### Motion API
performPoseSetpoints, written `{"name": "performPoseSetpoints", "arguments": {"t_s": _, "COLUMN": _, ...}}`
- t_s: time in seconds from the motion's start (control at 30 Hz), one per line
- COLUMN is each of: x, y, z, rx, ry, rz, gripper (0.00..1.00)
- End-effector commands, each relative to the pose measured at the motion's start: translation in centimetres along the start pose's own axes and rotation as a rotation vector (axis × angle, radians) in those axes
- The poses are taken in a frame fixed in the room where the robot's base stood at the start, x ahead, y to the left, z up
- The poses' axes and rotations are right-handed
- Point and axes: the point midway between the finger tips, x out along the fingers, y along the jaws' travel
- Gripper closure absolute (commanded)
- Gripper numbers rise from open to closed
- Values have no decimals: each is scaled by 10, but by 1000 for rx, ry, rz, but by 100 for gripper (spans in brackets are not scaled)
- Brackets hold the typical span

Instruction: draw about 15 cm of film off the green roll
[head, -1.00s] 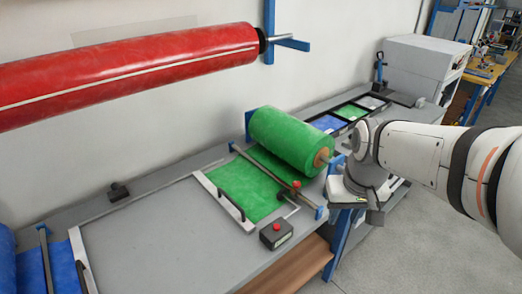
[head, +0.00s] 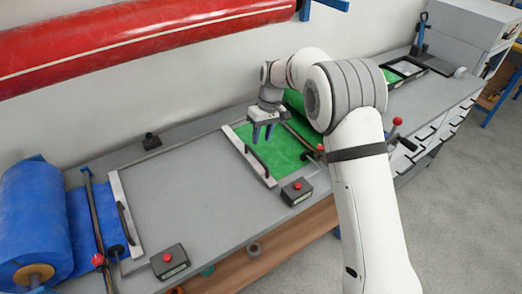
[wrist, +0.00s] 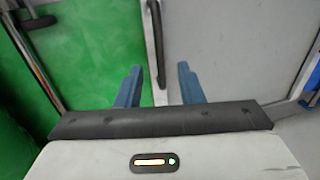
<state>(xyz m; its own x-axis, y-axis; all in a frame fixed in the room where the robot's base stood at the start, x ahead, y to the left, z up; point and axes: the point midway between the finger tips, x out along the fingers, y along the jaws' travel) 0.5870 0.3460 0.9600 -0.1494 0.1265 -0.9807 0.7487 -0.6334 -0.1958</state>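The green roll (head: 295,101) lies at the back of the bench, mostly hidden behind my arm. Its green film (head: 275,150) runs flat to a pale metal bar (head: 240,150) with a black handle (head: 257,155). My gripper (head: 263,134) points down above the bar, its two blue fingers apart. In the wrist view the black handle (wrist: 157,45) lies between the open fingers (wrist: 160,88), apart from both. The film (wrist: 90,55) is on the left there. I cannot tell how far the fingertips are above the handle.
A dark cross rod (head: 298,135) spans the film. A red-button box (head: 297,192) stands at the bench front, another (head: 169,261) further left. A blue roll (head: 35,220) is at far left. A red roll (head: 130,40) hangs above. The grey middle (head: 185,185) is clear.

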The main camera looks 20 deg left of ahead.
Motion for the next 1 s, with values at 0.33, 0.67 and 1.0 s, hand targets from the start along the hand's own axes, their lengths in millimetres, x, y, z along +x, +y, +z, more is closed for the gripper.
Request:
{"name": "performPoseSetpoints", "arguments": {"t_s": 0.33, "x": 52, "y": 0, "z": 1, "rx": 2, "ry": -3, "rz": 0, "gripper": 66}}
{"name": "performPoseSetpoints", "arguments": {"t_s": 0.67, "x": 72, "y": 1, "z": 1, "rx": 3, "ry": 0, "rz": 0, "gripper": 66}}
{"name": "performPoseSetpoints", "arguments": {"t_s": 1.0, "x": 72, "y": 2, "z": 1, "rx": 4, "ry": 0, "rz": 1, "gripper": 80}}
